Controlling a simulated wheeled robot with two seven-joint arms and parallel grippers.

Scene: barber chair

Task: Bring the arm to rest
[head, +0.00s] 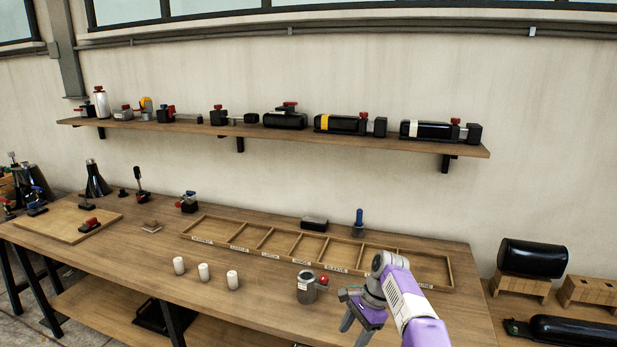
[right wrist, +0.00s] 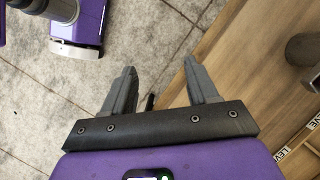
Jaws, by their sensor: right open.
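My right gripper (head: 354,325) reaches in from the lower right in the head view, above the front edge of the workbench (head: 130,255). Its fingers are apart with nothing between them. In the right wrist view the open right gripper (right wrist: 160,90) points down over the bench edge, with grey floor tiles (right wrist: 135,50) on the left and wood on the right. A grey metal cylinder with a red knob (head: 307,288) stands on the bench just left of this gripper. My left gripper does not show in the head view.
A long divided wooden tray (head: 270,229) with labels lies behind the gripper. Three white cylinders (head: 204,271) stand left of it. A blue-handled tool (head: 358,222) stands at the tray's back. A wall shelf (head: 280,136) holds several black devices. The bench's front left-middle is mostly clear.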

